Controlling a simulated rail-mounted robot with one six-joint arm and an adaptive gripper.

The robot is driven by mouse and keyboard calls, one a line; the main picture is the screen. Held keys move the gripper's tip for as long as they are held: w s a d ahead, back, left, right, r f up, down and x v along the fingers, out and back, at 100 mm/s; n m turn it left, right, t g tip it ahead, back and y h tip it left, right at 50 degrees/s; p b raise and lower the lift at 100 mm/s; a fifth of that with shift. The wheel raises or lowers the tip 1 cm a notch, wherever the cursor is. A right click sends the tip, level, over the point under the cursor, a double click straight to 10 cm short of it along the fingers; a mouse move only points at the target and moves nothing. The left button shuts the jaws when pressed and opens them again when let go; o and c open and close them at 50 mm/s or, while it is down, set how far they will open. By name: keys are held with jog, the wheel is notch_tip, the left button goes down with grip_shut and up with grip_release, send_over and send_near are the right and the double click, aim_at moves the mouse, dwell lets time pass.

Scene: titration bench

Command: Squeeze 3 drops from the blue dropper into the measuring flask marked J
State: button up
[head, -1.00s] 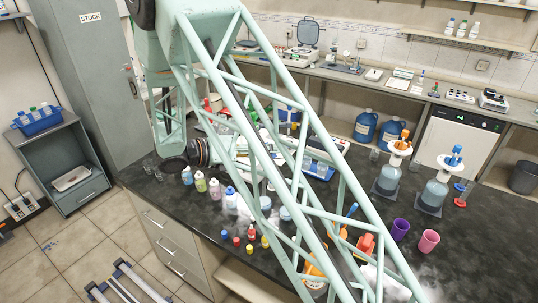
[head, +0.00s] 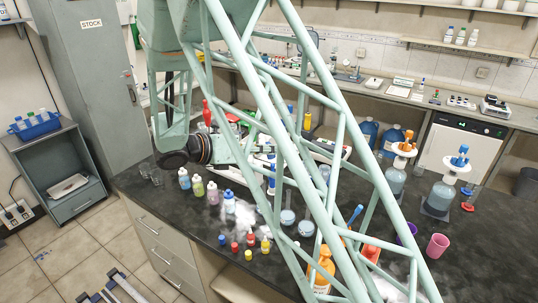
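In the head view I cannot single out the blue dropper with certainty. A slim blue item (head: 290,108) shows partly behind my arm near the back of the bench, and a tall blue-capped item (head: 271,175) stands nearer the middle. I can read no letter J on any vessel; round vessels with pale blue liquid (head: 287,217) stand mid-bench, partly behind my arm's lattice link. My arm's dark wrist is over the bench's left part, above the row of small bottles. My gripper's fingers cannot be made out, nor anything held in them.
Capped bottles (head: 198,187) stand at the left edge, with small coloured caps (head: 222,239) along the front. An orange bottle (head: 322,268) is at front centre and a pink cup (head: 437,246) to the right. Dark bench surface is bare at left front.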

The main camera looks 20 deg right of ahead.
jog(key=shift+m+t+y+b, duration=0.75)
jog(key=shift+m+b, duration=0.75)
jog(key=shift+b, duration=3.6)
